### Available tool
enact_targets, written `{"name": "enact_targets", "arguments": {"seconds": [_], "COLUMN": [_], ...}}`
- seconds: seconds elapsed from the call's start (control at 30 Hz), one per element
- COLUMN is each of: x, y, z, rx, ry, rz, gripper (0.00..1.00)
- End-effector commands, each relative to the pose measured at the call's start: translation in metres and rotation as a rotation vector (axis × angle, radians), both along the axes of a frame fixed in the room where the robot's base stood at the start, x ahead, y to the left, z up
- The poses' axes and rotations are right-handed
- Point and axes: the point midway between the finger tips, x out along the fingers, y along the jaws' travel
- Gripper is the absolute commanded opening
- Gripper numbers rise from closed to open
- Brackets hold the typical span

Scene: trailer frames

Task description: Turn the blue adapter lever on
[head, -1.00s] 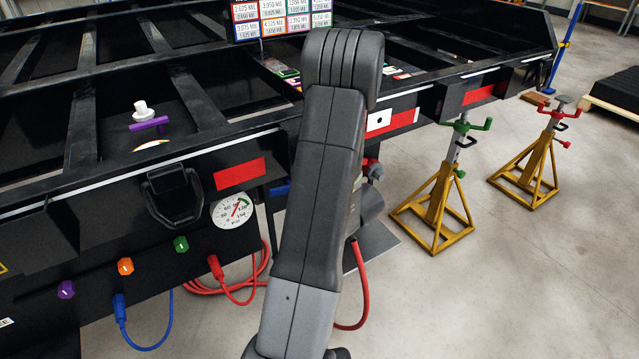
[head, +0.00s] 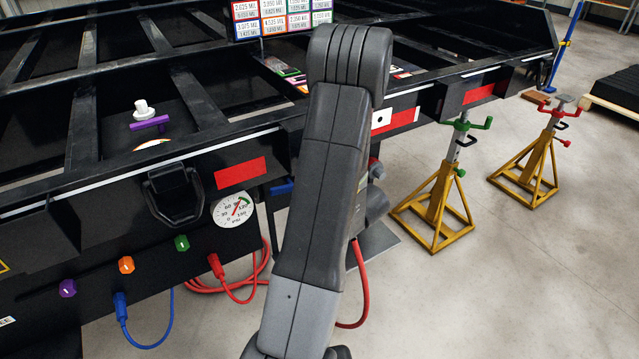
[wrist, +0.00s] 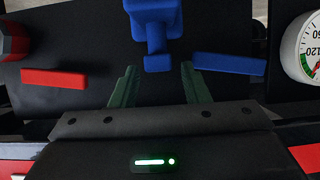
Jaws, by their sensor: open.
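The blue lever (wrist: 230,64) is a flat bar on the dark panel in the wrist view, right of my gripper (wrist: 158,68). It lies nearly level, tilted slightly. The blue adapter (wrist: 153,22) is at the top middle of that view, beyond the fingertips. My gripper is open, with its two green fingers apart on either side below the adapter. The right fingertip is close to the left end of the blue lever; I cannot tell if they touch. In the head view, a small blue bar (head: 281,188) shows left of my arm, and my gripper is hidden.
A red lever (wrist: 68,78) is left of my gripper, near a red adapter (wrist: 12,38). A pressure gauge (head: 233,210) is beside the blue lever. Red hoses (head: 205,288) hang below the trailer frame. Yellow stands (head: 436,205) are on the floor at right.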

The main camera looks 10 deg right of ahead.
Motion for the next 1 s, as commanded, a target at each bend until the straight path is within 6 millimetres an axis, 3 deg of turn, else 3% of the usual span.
{"name": "enact_targets", "arguments": {"seconds": [0.5,0.73,1.0], "x": [-0.085,-0.102,-0.106], "y": [-0.033,-0.039,-0.040], "z": [0.040,0.047,0.047], "rx": [0.001,0.001,0.001], "ry": [-0.001,-0.001,-0.001], "rz": [-0.004,-0.001,0.001], "gripper": [0.42,0.42,0.42]}}
